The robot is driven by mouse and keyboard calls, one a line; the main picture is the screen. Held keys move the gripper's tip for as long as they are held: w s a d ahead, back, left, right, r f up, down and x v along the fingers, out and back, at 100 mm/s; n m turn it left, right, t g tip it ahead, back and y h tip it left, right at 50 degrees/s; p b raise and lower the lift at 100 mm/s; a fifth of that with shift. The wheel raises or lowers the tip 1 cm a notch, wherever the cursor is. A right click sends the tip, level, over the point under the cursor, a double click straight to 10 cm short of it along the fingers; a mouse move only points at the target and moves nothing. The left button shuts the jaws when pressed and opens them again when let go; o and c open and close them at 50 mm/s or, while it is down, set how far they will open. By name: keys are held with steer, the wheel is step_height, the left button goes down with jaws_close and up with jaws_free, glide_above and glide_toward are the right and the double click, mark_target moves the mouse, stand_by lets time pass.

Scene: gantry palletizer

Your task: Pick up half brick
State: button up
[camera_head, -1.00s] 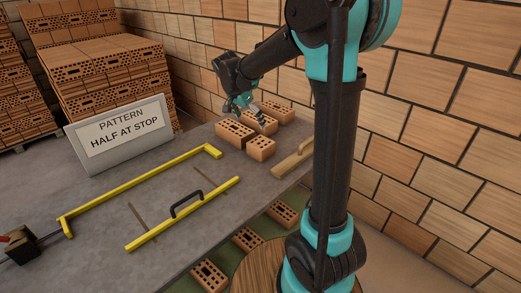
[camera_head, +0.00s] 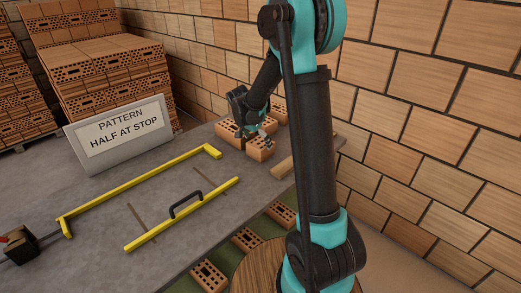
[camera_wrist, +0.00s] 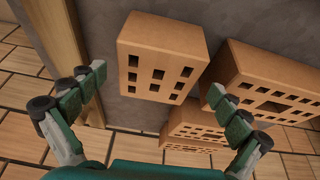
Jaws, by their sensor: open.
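The half brick (camera_head: 259,150), a short orange block with holes, sits on the grey table (camera_head: 110,222) near its far right end. In the wrist view, the half brick (camera_wrist: 160,55) shows its holed face between and ahead of my fingers. My gripper (camera_head: 264,131) is just above and beside it, tilted. I cannot tell whether a finger touches the brick.
Longer bricks (camera_wrist: 265,85) stand close to the right of the half brick. A wooden bar (camera_head: 283,168) lies on its other side. A yellow frame (camera_head: 140,183), a yellow bar with a black handle (camera_head: 182,215) and a pattern sign (camera_head: 118,133) occupy the table's left and middle. A brick wall is behind.

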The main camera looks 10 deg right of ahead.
mark_target(259, 143)
steer(key=x, duration=0.4)
steer(key=shift+s+f, duration=0.1)
steer(key=shift+s, duration=0.15)
steer(key=c, duration=1.7)
